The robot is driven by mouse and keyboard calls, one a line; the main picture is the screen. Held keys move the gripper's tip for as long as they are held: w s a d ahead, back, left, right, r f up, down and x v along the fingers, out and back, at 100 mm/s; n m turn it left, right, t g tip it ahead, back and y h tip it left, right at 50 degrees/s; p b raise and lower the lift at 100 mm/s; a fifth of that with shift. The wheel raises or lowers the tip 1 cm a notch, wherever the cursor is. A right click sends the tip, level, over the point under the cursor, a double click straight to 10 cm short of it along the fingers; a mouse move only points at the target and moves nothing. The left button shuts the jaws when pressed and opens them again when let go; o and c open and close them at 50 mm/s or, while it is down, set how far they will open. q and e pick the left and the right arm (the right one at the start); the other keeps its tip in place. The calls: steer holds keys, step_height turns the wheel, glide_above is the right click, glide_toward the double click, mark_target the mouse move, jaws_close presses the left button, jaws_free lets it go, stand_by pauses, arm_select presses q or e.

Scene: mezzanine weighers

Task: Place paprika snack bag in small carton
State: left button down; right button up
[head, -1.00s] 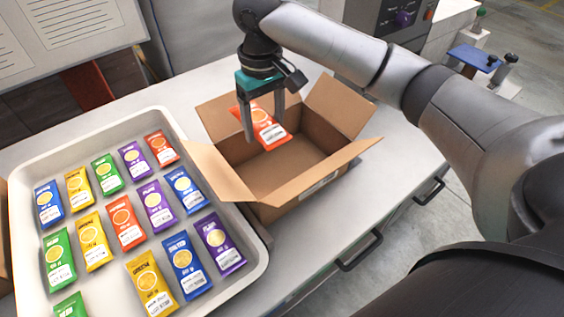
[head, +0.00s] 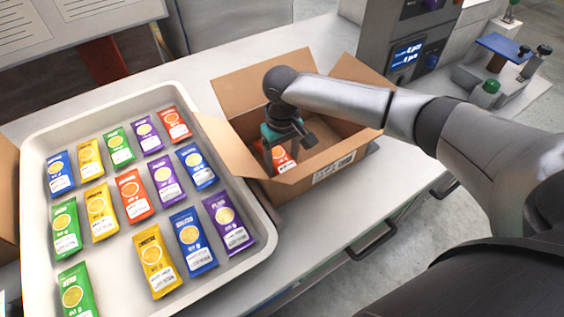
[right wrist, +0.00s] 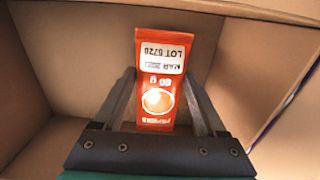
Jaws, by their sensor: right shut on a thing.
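The paprika snack bag is an orange-red packet with a white lot label; it shows in the right wrist view (right wrist: 162,85) and partly in the head view (head: 285,158). My right gripper (right wrist: 162,100) is shut on the bag, with one finger at each side of it. In the head view the right gripper (head: 280,158) is down inside the open small carton (head: 334,177), toward its left part. The carton's flaps stand open. My arm and gripper hide part of the bag and the carton's inside. My left gripper is not in view.
A pale tray (head: 262,250) of several coloured snack bags stands left of the carton, including other orange-red ones. A weigher with a lit display (head: 407,54) stands behind at the right. Part of another carton (head: 7,200) shows at the left edge.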

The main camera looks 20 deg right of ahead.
mark_target(282, 159)
steer(key=shift+f, duration=0.65)
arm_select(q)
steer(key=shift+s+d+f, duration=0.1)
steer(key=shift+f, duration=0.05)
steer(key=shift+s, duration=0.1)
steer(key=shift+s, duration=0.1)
arm_select(e)
steer(key=o, duration=1.3)
steer(key=shift+f, duration=0.15)
arm_select(q)
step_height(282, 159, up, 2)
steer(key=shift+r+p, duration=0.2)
steer(key=shift+p, duration=1)
arm_select(e)
step_height(282, 159, up, 12)
steer(key=shift+r, duration=0.2)
